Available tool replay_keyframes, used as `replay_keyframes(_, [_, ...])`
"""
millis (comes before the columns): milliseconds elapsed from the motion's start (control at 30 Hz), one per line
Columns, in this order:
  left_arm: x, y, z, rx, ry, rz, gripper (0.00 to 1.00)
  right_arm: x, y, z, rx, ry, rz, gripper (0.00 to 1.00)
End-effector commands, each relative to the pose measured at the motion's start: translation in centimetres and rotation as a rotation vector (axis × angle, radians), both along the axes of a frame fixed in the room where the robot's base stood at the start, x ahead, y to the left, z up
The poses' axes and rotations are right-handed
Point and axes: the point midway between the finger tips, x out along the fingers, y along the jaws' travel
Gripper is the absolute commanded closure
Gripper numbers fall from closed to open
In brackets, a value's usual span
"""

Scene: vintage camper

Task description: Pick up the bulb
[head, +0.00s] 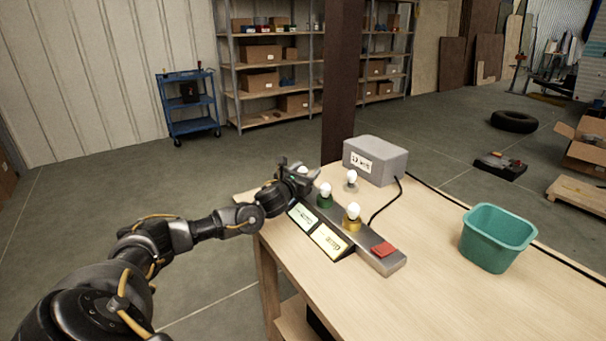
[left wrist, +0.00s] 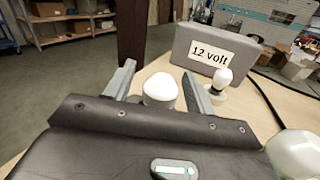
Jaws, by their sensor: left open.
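Several white bulbs stand on the workbench. My left gripper (head: 299,174) is at the far left end of a metal strip (head: 375,254), open. In the left wrist view, one white bulb (left wrist: 160,89) shows between its two spread fingers, with a gap to the right finger; its base is hidden by the gripper body. Along the strip stand a bulb in a green holder (head: 325,189) and one in a yellow holder (head: 353,211). Another bulb (head: 351,177) stands apart, behind the strip; it also shows in the left wrist view (left wrist: 224,77). My right gripper is out of view.
A grey box marked 12 volt (head: 380,158) stands behind the bulbs, with a black cable running toward the strip. A red button (head: 383,250) is at the strip's near end. A teal bin (head: 493,240) stands at right. The bench front is clear.

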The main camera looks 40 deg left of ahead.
Motion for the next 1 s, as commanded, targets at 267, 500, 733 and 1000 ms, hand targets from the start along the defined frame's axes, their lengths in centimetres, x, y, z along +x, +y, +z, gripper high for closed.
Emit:
replay_keyframes(267, [0.0,0.0,-0.1,0.0,0.001,-0.001,0.53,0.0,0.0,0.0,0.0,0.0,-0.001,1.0])
replay_keyframes(500, [0.0,0.0,-0.1,0.0,0.001,0.0,0.85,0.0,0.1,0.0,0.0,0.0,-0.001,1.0])
replay_keyframes(733, [0.0,0.0,0.0,0.0,0.0,0.0,0.93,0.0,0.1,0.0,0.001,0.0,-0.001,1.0])
replay_keyframes(1000, [0.0,0.1,1.1,0.0,-0.002,0.001,0.93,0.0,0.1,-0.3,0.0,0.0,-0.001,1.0])
